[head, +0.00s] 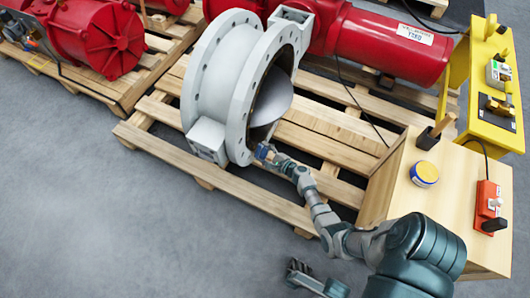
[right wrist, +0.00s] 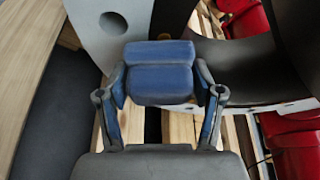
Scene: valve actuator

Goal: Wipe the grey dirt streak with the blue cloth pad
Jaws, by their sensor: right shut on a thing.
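The blue cloth pad (head: 263,152) is held at the tip of my right arm, beside the lower rim of the grey valve body (head: 240,95). In the right wrist view the blue pad (right wrist: 160,72) spans between the two fingers, and my right gripper (right wrist: 160,90) is shut on it. The valve's flange stands just beyond the pad; I cannot tell whether they touch. The grey dirt streak cannot be made out in either view. A dark gripper, seemingly my left gripper (head: 299,270), shows low in the head view, above the floor; its jaw state is unclear.
The valve stands on a wooden pallet (head: 160,150), joined to a red actuator (head: 385,45). A wooden bench (head: 445,195) at right carries a round blue-and-yellow tin (head: 424,174), a brush (head: 434,134) and an orange control box (head: 488,203). Grey floor (head: 90,220) is clear at lower left.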

